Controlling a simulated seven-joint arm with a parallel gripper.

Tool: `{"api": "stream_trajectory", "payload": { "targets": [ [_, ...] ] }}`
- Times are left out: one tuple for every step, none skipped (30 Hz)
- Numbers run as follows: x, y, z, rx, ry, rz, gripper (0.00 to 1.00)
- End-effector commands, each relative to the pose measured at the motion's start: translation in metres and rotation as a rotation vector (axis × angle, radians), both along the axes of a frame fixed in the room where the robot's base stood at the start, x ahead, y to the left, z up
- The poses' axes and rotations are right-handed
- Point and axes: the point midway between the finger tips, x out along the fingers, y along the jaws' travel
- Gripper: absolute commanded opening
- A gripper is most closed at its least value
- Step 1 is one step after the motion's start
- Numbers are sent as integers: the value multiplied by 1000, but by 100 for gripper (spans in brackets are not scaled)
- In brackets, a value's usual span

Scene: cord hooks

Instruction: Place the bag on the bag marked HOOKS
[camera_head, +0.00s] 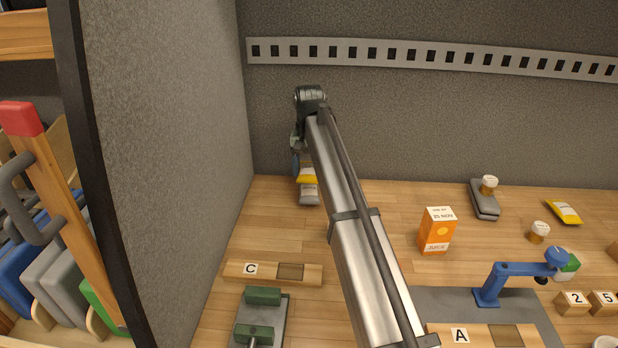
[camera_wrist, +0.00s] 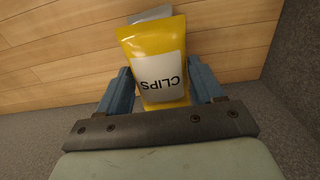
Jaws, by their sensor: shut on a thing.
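I cannot tell whether the two bags touch. No label reading HOOKS is legible.
A grey partition (camera_head: 170,150) stands close on the left, and a back wall with a slotted rail (camera_head: 420,55) is behind. Block C (camera_head: 235,268), a green-and-grey device (camera_head: 262,318) and a juice carton (camera_head: 436,232) stand nearer. Another yellow packet (camera_head: 564,212) lies far right.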

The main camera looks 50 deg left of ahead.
Motion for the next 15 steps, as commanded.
{"api": "stream_trajectory", "payload": {
  "targets": [
    [0, 0, -5, 0, 0, 0, 32],
    [0, -1, -9, -1, 1, 0, 32],
    [0, -1, -14, -1, 1, 0, 32],
    [0, -1, -18, -2, 1, 0, 32],
    [0, -1, -22, -2, 1, 0, 32],
    [0, -1, -26, -2, 1, 0, 32],
    [0, -1, -29, -1, 1, 0, 32],
    [0, -1, -31, -1, 1, 0, 32],
    [0, 0, -33, 0, 0, 0, 32],
    [0, 0, -34, 0, 0, 0, 32],
    [0, 0, -34, 0, 0, 0, 32],
    [0, 0, -33, 0, 0, 0, 32],
    [0, 0, -33, 0, 0, 0, 32],
    [0, 0, -33, 0, 0, 0, 32],
    [0, 0, -33, 0, 0, 0, 32]
  ]
}}
